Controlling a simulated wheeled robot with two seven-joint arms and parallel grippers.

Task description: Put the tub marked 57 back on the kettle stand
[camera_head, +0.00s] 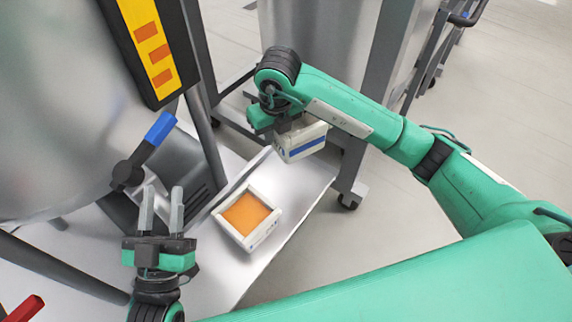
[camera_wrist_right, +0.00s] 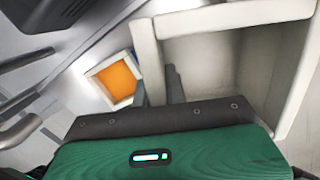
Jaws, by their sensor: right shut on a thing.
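My right gripper (camera_head: 283,122) is shut on the wall of a white tub (camera_head: 302,143) with a blue stripe, held in the air near the platform's far end. In the right wrist view this tub (camera_wrist_right: 275,15) looks empty inside, and the fingers (camera_wrist_right: 162,88) pinch its left wall. A second white tub (camera_head: 236,236) with an orange filling sits on the pale kettle stand (camera_head: 222,280); it also shows in the right wrist view (camera_wrist_right: 95,80). I cannot read a number on either tub. My left gripper (camera_head: 161,208) is open and empty, left of the orange-filled tub.
A big steel kettle (camera_head: 60,110) with a blue-handled valve (camera_head: 160,128) stands at the left. A yellow and black panel (camera_head: 150,40) hangs above. A steel vessel on a wheeled frame (camera_head: 310,45) stands behind. The stand's front part is bare.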

